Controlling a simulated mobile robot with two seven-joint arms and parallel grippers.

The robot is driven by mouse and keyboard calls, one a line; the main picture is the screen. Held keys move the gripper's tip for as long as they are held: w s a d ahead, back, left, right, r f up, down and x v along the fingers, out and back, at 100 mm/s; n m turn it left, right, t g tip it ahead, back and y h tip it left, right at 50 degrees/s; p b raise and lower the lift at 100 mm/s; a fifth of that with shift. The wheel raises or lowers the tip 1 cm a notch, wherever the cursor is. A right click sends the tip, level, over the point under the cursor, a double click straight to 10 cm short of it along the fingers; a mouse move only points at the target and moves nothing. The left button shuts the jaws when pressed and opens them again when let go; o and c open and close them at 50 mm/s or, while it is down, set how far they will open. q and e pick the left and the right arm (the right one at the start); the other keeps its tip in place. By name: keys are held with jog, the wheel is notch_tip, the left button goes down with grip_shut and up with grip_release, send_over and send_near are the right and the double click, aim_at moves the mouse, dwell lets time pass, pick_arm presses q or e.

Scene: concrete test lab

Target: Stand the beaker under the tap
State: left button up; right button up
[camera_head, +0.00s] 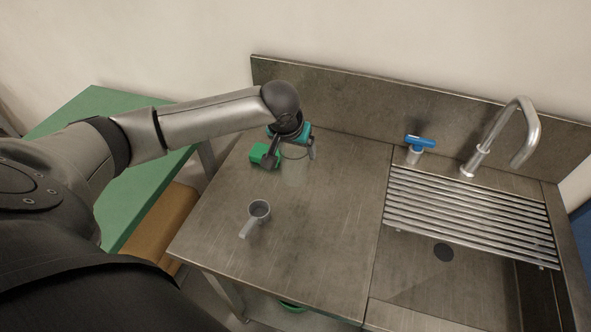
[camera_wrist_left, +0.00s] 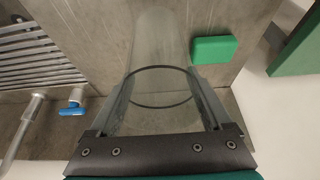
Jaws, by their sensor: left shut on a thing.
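The clear glass beaker (camera_head: 294,152) is at the back left of the steel counter, mostly hidden by my gripper in the head view. In the left wrist view the beaker (camera_wrist_left: 160,45) stands between two dark fingers, with a dark ring around it. My left gripper (camera_wrist_left: 163,78) is shut on it; the gripper (camera_head: 291,147) also shows in the head view. I cannot tell whether the beaker touches the counter. The tap (camera_head: 527,135) is a curved steel spout at the back right, over the slatted rack (camera_head: 470,211). My right gripper is not in view.
A green block (camera_head: 262,155) lies close beside the beaker. A blue-handled valve (camera_head: 420,142) stands left of the tap. A steel backsplash (camera_head: 340,98) runs behind. The counter's middle is clear.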

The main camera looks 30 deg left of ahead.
aim_at(296, 170)
pick_arm(q)
jog(key=shift+f+b, duration=0.4)
jog(key=shift+f, duration=3.05)
jog(key=shift+f, duration=0.15)
jog(key=o, duration=1.2)
